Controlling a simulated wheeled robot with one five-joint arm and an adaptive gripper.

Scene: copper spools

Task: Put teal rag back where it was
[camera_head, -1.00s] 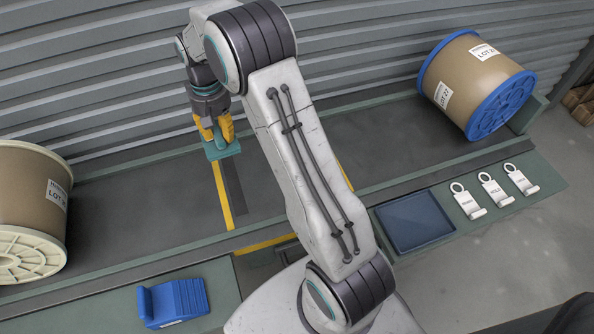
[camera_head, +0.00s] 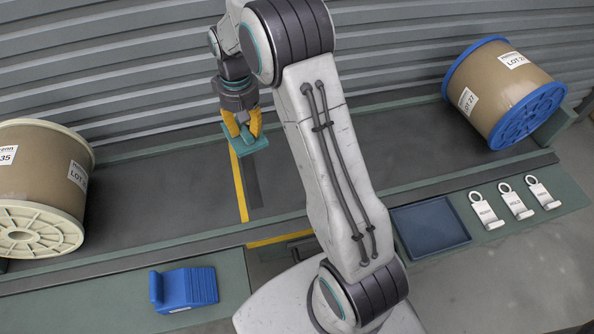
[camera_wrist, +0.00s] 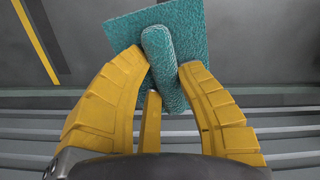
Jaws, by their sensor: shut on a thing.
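The teal rag (camera_head: 250,147) is a flat square cloth with a raised roll in its middle. My gripper (camera_head: 242,127), with yellow fingers, is shut on the rag and holds it over the dark bed between the spools, near the yellow stripe. In the wrist view my gripper (camera_wrist: 165,72) has its fingertips on both sides of the rag's raised roll (camera_wrist: 163,60), and the flat part of the rag (camera_wrist: 190,30) spreads out beyond them. I cannot tell how high the rag is above the bed.
A cream-flanged spool (camera_head: 40,185) stands at the left and a blue-flanged spool (camera_head: 505,90) at the right. On the front ledge are a blue block (camera_head: 185,288), a dark blue tray (camera_head: 430,227) and several white tags (camera_head: 515,202). A corrugated wall (camera_head: 130,60) rises behind.

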